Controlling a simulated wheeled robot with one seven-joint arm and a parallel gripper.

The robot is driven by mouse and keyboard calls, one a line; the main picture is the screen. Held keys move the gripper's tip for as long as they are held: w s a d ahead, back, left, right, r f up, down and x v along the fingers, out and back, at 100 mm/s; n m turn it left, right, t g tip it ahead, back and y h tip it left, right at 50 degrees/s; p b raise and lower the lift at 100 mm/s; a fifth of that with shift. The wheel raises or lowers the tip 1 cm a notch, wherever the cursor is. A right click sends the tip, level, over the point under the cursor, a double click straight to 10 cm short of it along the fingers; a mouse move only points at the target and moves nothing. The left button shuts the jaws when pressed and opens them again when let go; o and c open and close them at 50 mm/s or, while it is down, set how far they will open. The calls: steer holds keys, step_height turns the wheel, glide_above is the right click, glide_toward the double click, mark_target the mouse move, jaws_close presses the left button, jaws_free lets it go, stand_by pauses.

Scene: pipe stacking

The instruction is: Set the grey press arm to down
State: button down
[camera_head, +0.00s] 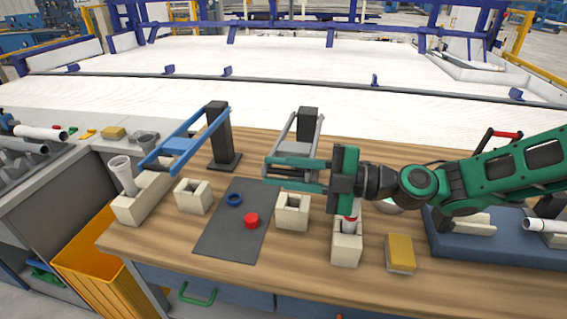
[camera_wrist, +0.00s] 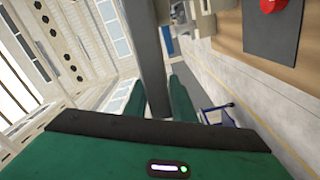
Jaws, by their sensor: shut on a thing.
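The grey press arm (camera_head: 283,138) runs from the top of a black post (camera_head: 308,124) down toward the front left, and its near end is at my green fingers. My gripper (camera_head: 266,174) points left in the head view and is shut on the press arm's near end. In the wrist view a grey bar of the press arm (camera_wrist: 150,60) passes between my two green fingers (camera_wrist: 152,88). The fingers partly hide the near end in the head view. A beige block with a square hole (camera_head: 293,211) stands just below, in front of the fingers.
A blue press arm (camera_head: 185,137) on another black post (camera_head: 220,140) slopes down at left. A dark mat (camera_head: 225,240) holds a blue ring (camera_head: 234,199) and a red cap (camera_head: 251,220). A beige holder (camera_head: 346,249) and yellow sponge (camera_head: 400,250) stand at front right.

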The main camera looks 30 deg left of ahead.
steer(key=shift+w+f, duration=0.1)
steer(key=c, duration=1.8)
jaws_free()
steer(key=v, duration=1.1)
